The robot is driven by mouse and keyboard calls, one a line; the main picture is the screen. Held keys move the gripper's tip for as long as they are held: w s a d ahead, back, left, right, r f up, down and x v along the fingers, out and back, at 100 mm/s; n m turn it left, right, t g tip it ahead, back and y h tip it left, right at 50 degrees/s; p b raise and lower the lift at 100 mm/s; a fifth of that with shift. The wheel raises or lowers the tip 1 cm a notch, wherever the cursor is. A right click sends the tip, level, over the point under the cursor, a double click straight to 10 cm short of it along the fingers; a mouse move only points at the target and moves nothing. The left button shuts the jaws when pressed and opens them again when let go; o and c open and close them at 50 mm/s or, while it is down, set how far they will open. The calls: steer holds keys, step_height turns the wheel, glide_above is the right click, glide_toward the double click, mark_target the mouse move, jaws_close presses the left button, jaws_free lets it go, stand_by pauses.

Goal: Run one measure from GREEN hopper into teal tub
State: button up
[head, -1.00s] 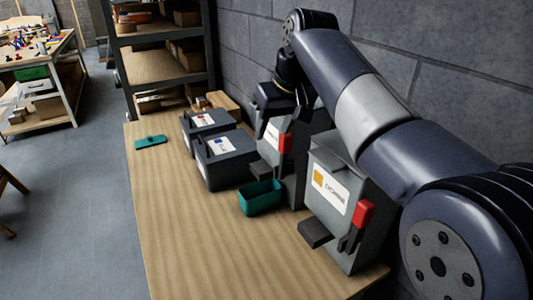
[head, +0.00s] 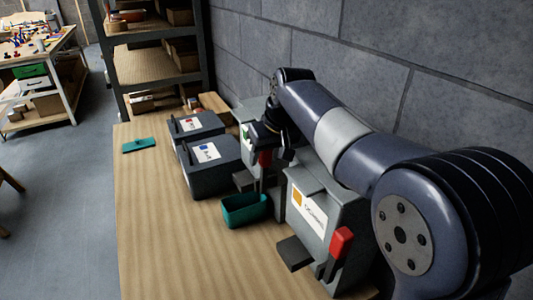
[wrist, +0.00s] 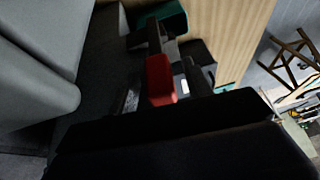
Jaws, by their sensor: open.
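The GREEN hopper (head: 250,107) is a grey box against the wall, partly hidden behind my gripper; a sliver of green shows on its label. Its red lever handle (head: 265,158) also shows in the wrist view (wrist: 160,80). My gripper (head: 275,154) is open and low at the hopper's front, close by the red handle; I cannot tell whether it touches it. The teal tub (head: 244,210) stands upright on the bench, in front of and between the two hoppers. Part of it shows at the top of the wrist view (wrist: 170,17). The tub's inside looks empty.
The OCHRE hopper (head: 318,227) with its own red handle (head: 341,241) stands nearer, under my arm. Two lidded grey bins (head: 211,180) (head: 196,137) and a flat teal piece (head: 139,146) are farther along. The bench's left front (head: 160,240) is clear.

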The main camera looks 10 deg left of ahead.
jaws_close()
stand_by(0.4)
steer(key=shift+s+a, duration=0.1)
steer(key=s+a+f+n+t+h+b, duration=0.2)
steer(key=s+a+f+t+h+b, duration=0.3)
steer(key=s+a+t+h, duration=0.1)
steer(key=shift+a+n+t+h+b, duration=0.35)
steer(key=shift+a+t+h, duration=0.45)
steer(key=shift+h, duration=0.5)
steer(key=shift+a+f, duration=0.1)
jaws_free()
